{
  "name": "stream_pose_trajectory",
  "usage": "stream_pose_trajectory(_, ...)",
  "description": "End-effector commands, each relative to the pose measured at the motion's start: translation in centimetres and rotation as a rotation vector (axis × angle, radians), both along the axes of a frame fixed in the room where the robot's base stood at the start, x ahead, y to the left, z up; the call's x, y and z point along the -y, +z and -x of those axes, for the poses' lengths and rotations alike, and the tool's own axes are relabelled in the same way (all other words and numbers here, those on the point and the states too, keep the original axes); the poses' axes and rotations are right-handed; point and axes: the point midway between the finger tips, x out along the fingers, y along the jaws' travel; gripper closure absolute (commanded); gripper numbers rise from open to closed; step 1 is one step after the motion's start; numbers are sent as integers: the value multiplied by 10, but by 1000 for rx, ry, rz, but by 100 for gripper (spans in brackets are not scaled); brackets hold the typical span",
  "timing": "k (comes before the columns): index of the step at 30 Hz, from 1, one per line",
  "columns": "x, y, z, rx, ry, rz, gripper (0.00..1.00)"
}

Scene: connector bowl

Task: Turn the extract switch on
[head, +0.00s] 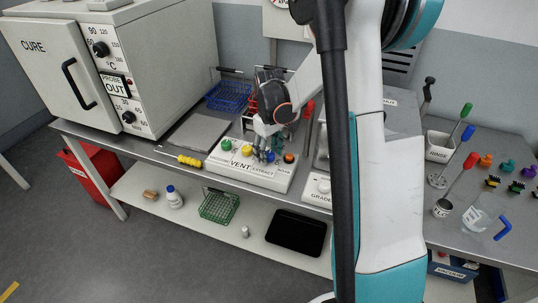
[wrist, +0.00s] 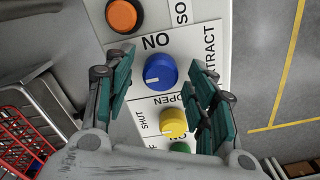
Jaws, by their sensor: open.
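The white control panel (head: 217,165) on the bench is labelled VENT and EXTRACT, with a row of coloured knobs. The blue knob (wrist: 160,71) is beside the lettering ending in TRACT; in the head view it is partly hidden behind my gripper. Its white mark lies at the lower left of the knob in the wrist view, towards the yellow knob. My gripper (wrist: 162,62) is open, pointing down at the panel, with one finger on each side of the blue knob. I cannot tell whether they touch it.
The yellow knob (wrist: 173,121), marked SHUT and OPEN, is close to my right finger. An orange knob (wrist: 121,14) is on the other side of the blue one, and a green knob (head: 226,145) is farther along. A yellow screwdriver (head: 186,159) lies left of the panel.

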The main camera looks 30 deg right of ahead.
Motion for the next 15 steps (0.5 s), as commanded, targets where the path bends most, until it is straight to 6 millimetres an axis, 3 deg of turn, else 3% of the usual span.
stream_pose_trajectory(10,0,-4,0,0,0,0,49)
stream_pose_trajectory(15,0,-4,0,0,0,0,85)
